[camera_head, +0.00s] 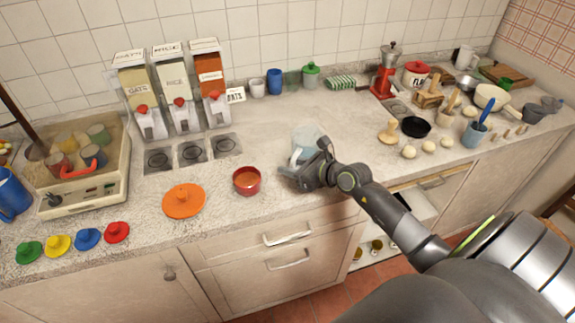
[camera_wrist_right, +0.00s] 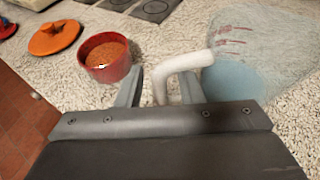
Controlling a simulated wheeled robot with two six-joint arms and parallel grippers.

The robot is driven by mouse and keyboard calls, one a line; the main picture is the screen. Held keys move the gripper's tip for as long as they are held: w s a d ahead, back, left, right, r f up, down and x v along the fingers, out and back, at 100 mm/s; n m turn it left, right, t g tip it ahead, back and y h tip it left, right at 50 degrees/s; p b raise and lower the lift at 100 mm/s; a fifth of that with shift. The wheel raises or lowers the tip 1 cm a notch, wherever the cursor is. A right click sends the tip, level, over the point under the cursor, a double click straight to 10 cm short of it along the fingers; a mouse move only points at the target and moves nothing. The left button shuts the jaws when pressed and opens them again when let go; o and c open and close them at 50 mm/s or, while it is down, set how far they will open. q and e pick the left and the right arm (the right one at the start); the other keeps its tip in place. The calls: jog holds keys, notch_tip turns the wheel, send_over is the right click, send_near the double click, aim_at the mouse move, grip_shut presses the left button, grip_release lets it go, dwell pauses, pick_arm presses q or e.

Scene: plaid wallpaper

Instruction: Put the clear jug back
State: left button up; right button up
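The clear jug (camera_head: 309,136) stands on the worktop, partly hidden behind my right gripper (camera_head: 292,172). In the right wrist view the jug (camera_wrist_right: 245,75) is see-through and bluish, with red marks on its side. Its white handle (camera_wrist_right: 185,62) points toward my gripper. My right gripper (camera_wrist_right: 162,88) is open, with one finger on each side of the handle's end. A gap shows between the left finger and the handle; contact on the right side is unclear. My left gripper is not in view.
A red pot (camera_head: 247,181) of orange grains stands left of my right gripper, with an orange lid (camera_head: 184,201) beyond it. Dispensers (camera_head: 175,88) stand behind, with dark square pads (camera_head: 193,153) before them. Several small coloured lids (camera_head: 87,238) lie front left.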

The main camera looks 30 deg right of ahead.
jog(key=v, duration=1)
jog(key=shift+s+r, duration=0.15)
